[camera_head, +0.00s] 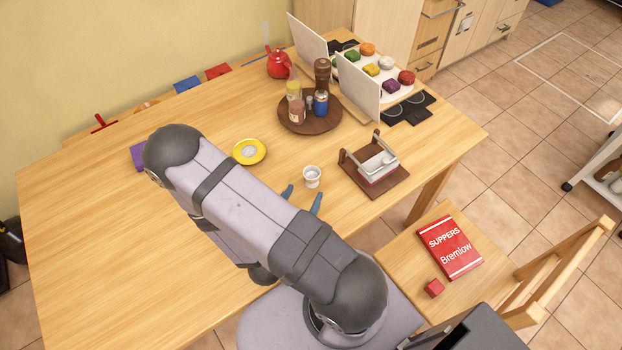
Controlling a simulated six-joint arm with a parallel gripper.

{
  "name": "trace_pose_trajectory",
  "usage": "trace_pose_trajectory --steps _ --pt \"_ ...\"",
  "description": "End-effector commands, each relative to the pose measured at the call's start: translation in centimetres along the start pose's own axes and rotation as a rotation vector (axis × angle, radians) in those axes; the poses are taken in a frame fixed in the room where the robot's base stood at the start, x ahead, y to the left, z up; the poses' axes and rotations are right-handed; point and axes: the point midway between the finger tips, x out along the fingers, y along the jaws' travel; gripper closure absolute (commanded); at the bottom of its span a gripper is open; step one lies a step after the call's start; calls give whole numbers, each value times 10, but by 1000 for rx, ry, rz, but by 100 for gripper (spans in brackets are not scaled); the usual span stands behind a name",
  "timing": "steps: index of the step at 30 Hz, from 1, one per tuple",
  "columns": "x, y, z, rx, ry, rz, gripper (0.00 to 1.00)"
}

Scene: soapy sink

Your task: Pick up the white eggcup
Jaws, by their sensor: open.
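The white eggcup (312,177) stands upright on the wooden table, right of the middle of the head view. My gripper (303,196) shows as two blue-grey fingertips just in front of the eggcup, on the near side. The fingertips are apart with nothing seen between them. They look close to the eggcup, but I cannot tell whether they touch it. My arm hides the rest of the gripper.
A wooden rack (398,187) with a white item stands right of the eggcup. A yellow dish (249,152) lies to the left. A round tray (333,122) with bottles is behind. The left of the table (80,240) is clear.

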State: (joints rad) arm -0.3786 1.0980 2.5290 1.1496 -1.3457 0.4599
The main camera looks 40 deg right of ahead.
Motion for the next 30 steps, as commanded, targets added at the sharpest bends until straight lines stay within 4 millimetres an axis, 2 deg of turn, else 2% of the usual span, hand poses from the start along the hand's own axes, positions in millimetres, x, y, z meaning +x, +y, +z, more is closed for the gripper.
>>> trace_pose_trajectory --steps 9,20,30 --pt "18 0 -2 6 0 1 45" --pt "26 0 -3 7 1 1 45" --pt "59 1 -5 8 0 2 45"
